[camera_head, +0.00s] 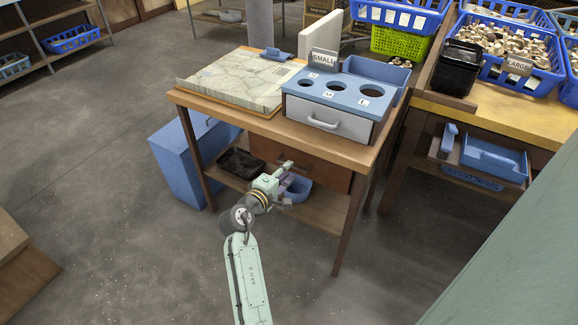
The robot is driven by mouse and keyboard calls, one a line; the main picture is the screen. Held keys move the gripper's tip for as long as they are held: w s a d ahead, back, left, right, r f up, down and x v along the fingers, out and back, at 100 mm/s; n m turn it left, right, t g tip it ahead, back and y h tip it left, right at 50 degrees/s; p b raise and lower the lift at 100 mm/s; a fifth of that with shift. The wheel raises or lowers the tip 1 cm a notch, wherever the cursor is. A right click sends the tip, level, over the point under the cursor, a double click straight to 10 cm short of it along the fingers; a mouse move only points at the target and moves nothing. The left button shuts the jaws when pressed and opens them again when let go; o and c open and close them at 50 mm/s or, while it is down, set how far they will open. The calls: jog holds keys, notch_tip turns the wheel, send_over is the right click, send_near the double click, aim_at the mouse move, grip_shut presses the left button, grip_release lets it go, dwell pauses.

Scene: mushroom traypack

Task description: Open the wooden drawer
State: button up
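The wooden drawer (325,175) sits under the top of the wooden table, and its brown front looks flush with the frame. My gripper (287,166) reaches up from below, in front of the left-middle part of the drawer front. It hides part of the drawer's lower edge, and any handle there is hard to make out. The fingers are too small to tell whether they are open or shut, or whether they touch the drawer.
On the wooden table (354,151) stand a grading box (296,109) with a white handled drawer and a map-like board (240,80). The lower shelf holds a black tray (238,163) and a blue bin (298,190). A blue cabinet (172,168) stands left; floor in front is clear.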

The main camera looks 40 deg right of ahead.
jog(key=shift+x, duration=1.45)
jog(key=shift+c, duration=0.3)
grip_shut()
